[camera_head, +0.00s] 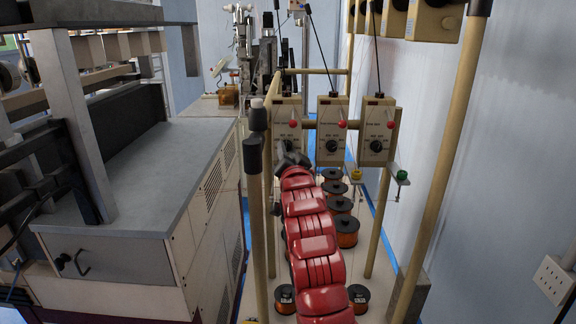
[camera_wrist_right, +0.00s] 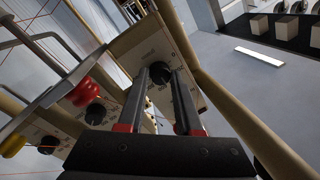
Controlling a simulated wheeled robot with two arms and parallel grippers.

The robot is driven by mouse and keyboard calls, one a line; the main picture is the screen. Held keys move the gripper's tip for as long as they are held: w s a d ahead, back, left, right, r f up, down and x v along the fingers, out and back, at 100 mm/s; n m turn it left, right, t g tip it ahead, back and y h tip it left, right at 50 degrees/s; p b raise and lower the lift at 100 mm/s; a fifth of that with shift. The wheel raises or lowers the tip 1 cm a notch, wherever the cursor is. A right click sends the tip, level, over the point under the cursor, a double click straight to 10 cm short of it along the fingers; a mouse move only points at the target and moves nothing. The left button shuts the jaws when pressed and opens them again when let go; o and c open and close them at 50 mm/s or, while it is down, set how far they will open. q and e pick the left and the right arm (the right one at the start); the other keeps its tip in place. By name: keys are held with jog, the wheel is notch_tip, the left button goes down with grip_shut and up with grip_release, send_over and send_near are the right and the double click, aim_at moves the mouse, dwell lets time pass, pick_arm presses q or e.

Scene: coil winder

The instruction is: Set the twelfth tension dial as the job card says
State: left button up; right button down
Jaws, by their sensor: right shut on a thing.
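A row of beige tension boxes hangs on the rack in the head view. In the right wrist view, the two black fingers of my right gripper (camera_wrist_right: 161,82) are shut on the black dial knob (camera_wrist_right: 160,71) of a beige box (camera_wrist_right: 142,42). The scale marks around this knob are too small and covered to read. My left gripper is out of view. I see no readable job card.
Two neighbouring boxes (camera_head: 331,114) (camera_head: 378,118) have black dials and red knobs. A neighbouring dial (camera_wrist_right: 95,113) is close in the wrist view. Wire spools (camera_head: 346,231) stand below. Rack posts (camera_head: 440,150) and a grey machine cabinet (camera_head: 150,190) flank my arm.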

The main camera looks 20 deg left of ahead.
jog(key=shift+r, duration=0.1)
jog(key=c, duration=0.6)
grip_release()
jog(key=shift+s, duration=0.1)
jog(key=b+v, duration=0.5)
jog(key=v, duration=1.2)
jog(key=shift+b, duration=0.35)
jog(key=shift+d, duration=0.2)
